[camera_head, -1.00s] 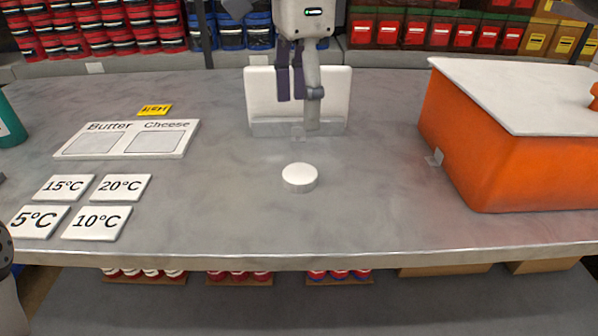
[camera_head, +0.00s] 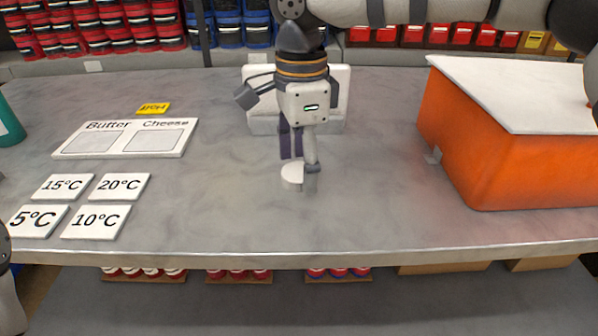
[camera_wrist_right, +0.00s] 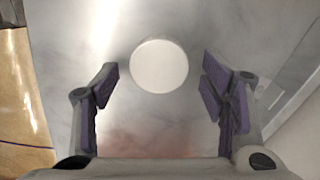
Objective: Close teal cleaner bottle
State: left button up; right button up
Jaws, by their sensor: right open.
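A teal bottle (camera_head: 8,122) stands at the left edge of the head view, cut off by the frame, so its top is hidden. A round white cap (camera_head: 291,174) lies on the grey table near the middle. My right gripper (camera_head: 301,176) points down over the cap and partly covers it. In the right wrist view the cap (camera_wrist_right: 159,66) lies between and just ahead of the spread fingers (camera_wrist_right: 160,86), apart from both. The right gripper is open and empty. My left gripper does not show.
An orange box (camera_head: 480,150) with a white lid stands at the right. A white stand (camera_head: 340,100) is behind my right gripper. A Butter/Cheese board (camera_head: 120,152) and temperature cards (camera_head: 95,220) lie at the left. The table's front middle is clear.

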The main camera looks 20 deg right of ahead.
jog(key=shift+f, duration=0.35)
jog(key=shift+c, duration=0.6)
jog(key=c, duration=0.6)
